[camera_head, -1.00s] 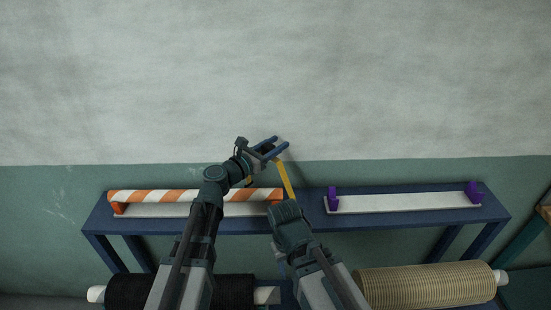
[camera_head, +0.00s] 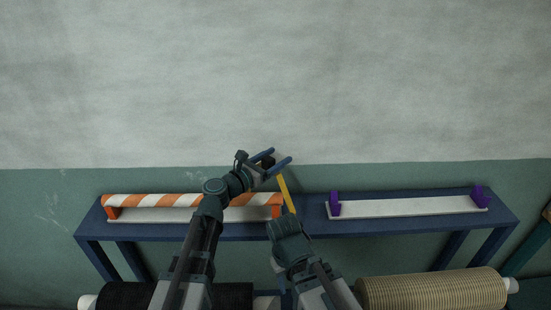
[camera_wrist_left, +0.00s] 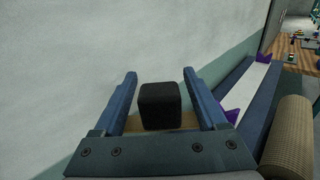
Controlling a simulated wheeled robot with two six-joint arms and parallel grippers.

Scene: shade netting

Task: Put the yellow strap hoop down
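The yellow strap hoop shows as a yellow band (camera_head: 286,192) slanting down from my left gripper in the head view. A black block (camera_wrist_left: 160,106) sits between the fingers in the left wrist view, with a strip of yellow at its base; it seems to be part of the hoop. My left gripper (camera_head: 281,156) is open, with a gap on each side of the block. The lower end of the band is hidden by my right arm's wrist. The fingers of my right gripper are hidden, and I cannot tell what they hold.
A blue bench (camera_head: 245,233) carries an orange-and-white striped bar (camera_head: 190,200) at left and a white board (camera_head: 405,206) with purple end brackets at right. A black roll (camera_head: 125,296) and a beige roll (camera_head: 430,289) lie below. A grey-green wall stands behind.

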